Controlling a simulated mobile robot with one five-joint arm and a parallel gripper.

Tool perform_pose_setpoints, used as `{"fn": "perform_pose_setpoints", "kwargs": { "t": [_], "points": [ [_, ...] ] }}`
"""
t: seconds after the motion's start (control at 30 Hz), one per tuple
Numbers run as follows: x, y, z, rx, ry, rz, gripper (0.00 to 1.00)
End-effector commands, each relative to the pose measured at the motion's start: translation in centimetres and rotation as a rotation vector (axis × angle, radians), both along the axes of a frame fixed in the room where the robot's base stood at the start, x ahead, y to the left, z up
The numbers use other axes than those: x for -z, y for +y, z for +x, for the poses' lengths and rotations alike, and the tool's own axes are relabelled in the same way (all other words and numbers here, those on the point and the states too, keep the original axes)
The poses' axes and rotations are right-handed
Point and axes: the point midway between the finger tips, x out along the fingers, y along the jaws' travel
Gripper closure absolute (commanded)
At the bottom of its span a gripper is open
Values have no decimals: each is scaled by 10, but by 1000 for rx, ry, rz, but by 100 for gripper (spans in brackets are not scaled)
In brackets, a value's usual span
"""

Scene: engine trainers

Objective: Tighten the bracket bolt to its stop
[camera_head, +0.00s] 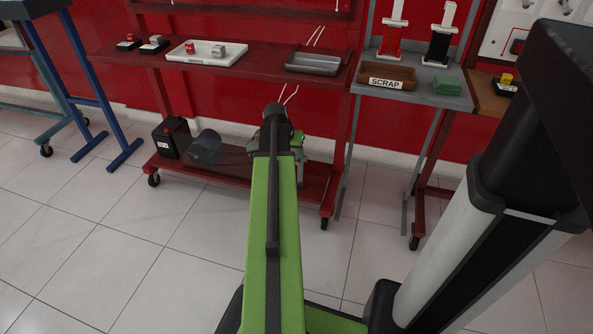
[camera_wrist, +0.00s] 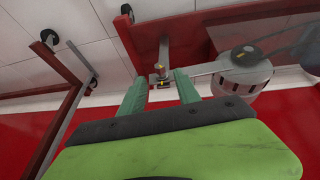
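In the wrist view a small bolt (camera_wrist: 162,79) with a brass-coloured part shows on a grey metal bracket (camera_wrist: 165,50). The bolt appears between and just beyond the two green fingertips of my gripper (camera_wrist: 160,76). The fingers are apart, with a gap on each side of the bolt, and nothing is held. I cannot tell how far the bolt is from the fingertips. A pale round housing (camera_wrist: 243,75) lies right of the bolt. In the head view my arm covers the bolt, and my gripper is mostly hidden at its far end.
A red cart (camera_head: 240,60) stands ahead, with a white tray (camera_head: 180,53) and a grey tray (camera_head: 312,66) on top. A black battery-like box (camera_head: 171,141) stands on its lower shelf. A SCRAP tray (camera_head: 388,83) is on the stand to the right. The tiled floor in front is clear.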

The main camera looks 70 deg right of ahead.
Motion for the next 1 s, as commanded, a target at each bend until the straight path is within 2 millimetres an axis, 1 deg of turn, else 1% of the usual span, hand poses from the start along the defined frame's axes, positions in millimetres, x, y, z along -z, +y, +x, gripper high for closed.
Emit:
{"fn": "perform_pose_setpoints", "kwargs": {
  "t": [0.03, 0.1, 0.2, 0.3, 0.53, 0.57, 0.83, 1.0],
  "points": [
    [21, -6, -1, 1, 0, 0, 61],
    [34, -11, -2, 1, 0, 0, 61],
    [46, -17, -4, 0, 0, 0, 61],
    [49, -20, -5, 0, 0, 0, 61],
    [47, -20, -5, 0, 0, 0, 61],
    [47, -20, -5, 0, 0, 0, 64],
    [47, -20, -5, 0, 0, 0, 99],
    [47, -20, -5, 0, 0, 0, 100]
  ]
}}
